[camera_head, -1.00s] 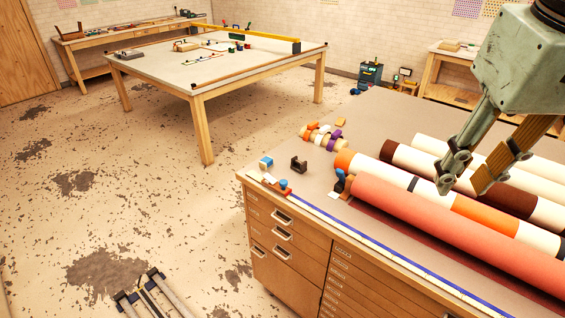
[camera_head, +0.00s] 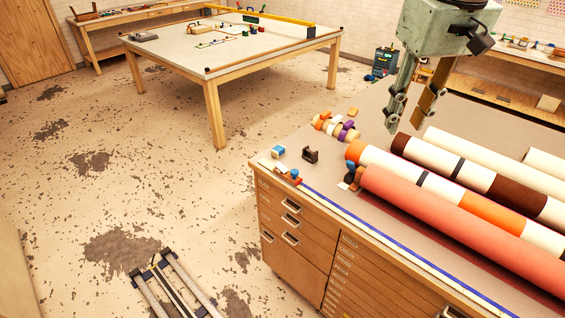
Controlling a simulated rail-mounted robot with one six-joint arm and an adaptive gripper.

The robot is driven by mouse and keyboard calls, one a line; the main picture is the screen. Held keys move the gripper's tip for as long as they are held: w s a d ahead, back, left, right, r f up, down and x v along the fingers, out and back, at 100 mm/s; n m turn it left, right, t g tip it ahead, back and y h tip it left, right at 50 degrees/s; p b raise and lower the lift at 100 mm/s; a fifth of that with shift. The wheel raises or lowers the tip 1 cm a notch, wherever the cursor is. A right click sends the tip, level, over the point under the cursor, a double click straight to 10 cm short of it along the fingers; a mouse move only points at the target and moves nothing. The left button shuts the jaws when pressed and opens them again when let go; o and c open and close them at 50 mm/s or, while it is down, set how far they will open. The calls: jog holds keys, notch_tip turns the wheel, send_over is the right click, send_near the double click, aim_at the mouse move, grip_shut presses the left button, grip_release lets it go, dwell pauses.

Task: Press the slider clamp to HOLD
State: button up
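My gripper (camera_head: 407,122) hangs above the back of the cabinet top (camera_head: 345,131), beyond the foil rolls. Its two fingers point down with a gap between them, and nothing shows between them. A small blue and orange piece (camera_head: 295,175) sits at the left end of the blue-edged strip (camera_head: 400,251) along the cabinet's front edge. Another small blue and black piece (camera_head: 350,172) stands by the left end of the red roll (camera_head: 450,222). I cannot tell which of these is the slider clamp, and no HOLD mark is readable. My gripper is apart from both.
An orange, white and black roll (camera_head: 480,208), a brown and white roll (camera_head: 470,178) and paler rolls lie behind the red one. A dark holder (camera_head: 310,155), a blue and white block (camera_head: 278,151) and small coloured rolls (camera_head: 335,126) sit at the left. A worktable (camera_head: 225,60) stands beyond.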

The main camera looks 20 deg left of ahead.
jog(key=w+a+f+n+p, duration=0.2)
jog(key=w+a+f, duration=0.1)
jog(key=w+a, duration=0.5)
jog(key=n+g+p, duration=0.2)
jog(key=n+p, duration=0.3)
jog(key=p, duration=0.1)
send_over(282, 168)
notch_tip(282, 168, down, 21)
jog(key=shift+w+f+h, duration=0.1)
jog(key=shift+h, duration=0.2)
jog(key=shift+f+p, duration=0.7)
jog(key=shift+f, duration=6.2)
jog(key=shift+c, duration=0.3)
jog(key=c, duration=0.8)
